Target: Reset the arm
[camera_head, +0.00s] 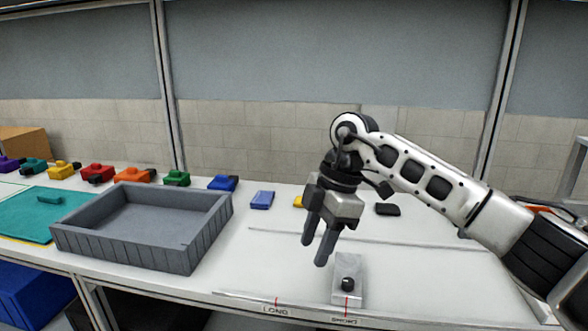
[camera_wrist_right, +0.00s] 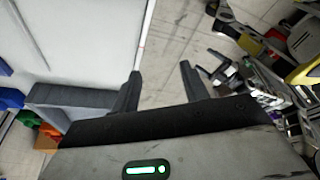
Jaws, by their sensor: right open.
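My right arm (camera_head: 430,180) comes in from the right in the head view. My right gripper (camera_head: 318,245) hangs over the white table, fingers pointing down, open and empty. It is to the right of the grey tray and just left of a small grey block with a black knob (camera_head: 348,284). In the right wrist view the two dark fingers (camera_wrist_right: 158,85) are apart with nothing between them; floor shows beyond. My left gripper is in neither view.
An empty grey tray (camera_head: 72,240) stands on the white table (camera_head: 270,275), by a teal mat (camera_head: 25,222). Several coloured blocks, including a red one (camera_head: 97,172) and a blue one (camera_head: 223,183), line the back. A black piece (camera_head: 387,209) lies behind the gripper.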

